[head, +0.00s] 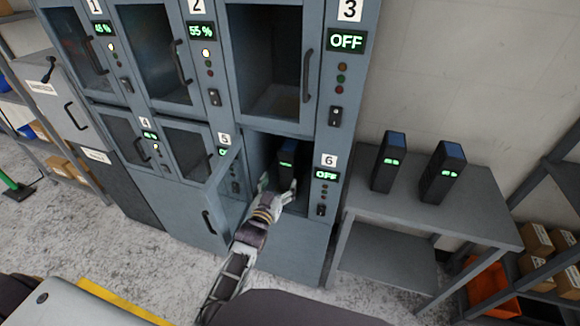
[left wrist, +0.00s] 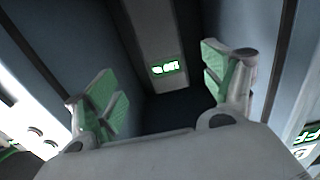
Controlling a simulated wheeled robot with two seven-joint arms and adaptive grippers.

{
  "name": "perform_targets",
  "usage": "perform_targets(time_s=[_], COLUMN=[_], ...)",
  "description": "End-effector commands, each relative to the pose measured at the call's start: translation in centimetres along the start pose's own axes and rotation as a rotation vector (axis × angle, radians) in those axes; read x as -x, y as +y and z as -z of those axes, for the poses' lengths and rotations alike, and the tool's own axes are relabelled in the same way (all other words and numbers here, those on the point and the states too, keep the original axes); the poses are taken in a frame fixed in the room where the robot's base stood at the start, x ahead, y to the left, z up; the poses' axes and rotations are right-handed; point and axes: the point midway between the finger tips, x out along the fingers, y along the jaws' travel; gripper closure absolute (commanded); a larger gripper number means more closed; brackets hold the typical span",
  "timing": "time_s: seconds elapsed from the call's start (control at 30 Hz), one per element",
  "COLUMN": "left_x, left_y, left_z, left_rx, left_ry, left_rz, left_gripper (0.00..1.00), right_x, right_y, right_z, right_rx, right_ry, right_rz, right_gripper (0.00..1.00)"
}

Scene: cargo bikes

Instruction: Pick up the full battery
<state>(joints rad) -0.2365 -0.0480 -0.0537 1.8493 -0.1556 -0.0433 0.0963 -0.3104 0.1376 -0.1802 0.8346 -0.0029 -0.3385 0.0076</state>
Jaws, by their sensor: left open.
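A dark battery (head: 287,158) with a small green display stands inside the open lower compartment marked 6. It also shows in the left wrist view (left wrist: 165,42), straight ahead with its green display lit. My left gripper (head: 278,184) is at the mouth of this compartment, open, just in front of the battery. In the left wrist view the two green-padded fingers (left wrist: 168,88) are spread wide, with the battery beyond and between them. No contact shows. Two more dark batteries, one (head: 389,162) and another (head: 443,172), stand upright on the grey table with green displays. My right gripper is out of view.
The compartment's door (head: 224,198) stands open to the left of my left arm. The cabinet (head: 325,230) has other compartments with glass doors. The grey table (head: 470,215) is to the right, with shelves and boxes (head: 537,240) beyond it.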

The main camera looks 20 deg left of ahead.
Motion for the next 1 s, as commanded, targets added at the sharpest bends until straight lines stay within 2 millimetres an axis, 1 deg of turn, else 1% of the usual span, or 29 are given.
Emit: perform_targets(time_s=[0.8, 1.0], left_x=[-6.4, -7.7], left_y=[-0.1, -0.1], left_z=[0.0, 0.0], left_rx=[0.0, 0.0], left_ry=[0.0, 0.0], left_rz=[0.0, 0.0], left_gripper=[0.17, 0.17], right_x=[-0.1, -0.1], right_y=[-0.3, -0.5], right_z=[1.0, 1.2], right_rx=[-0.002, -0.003], right_ry=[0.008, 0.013], right_rz=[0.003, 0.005], right_gripper=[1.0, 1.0])
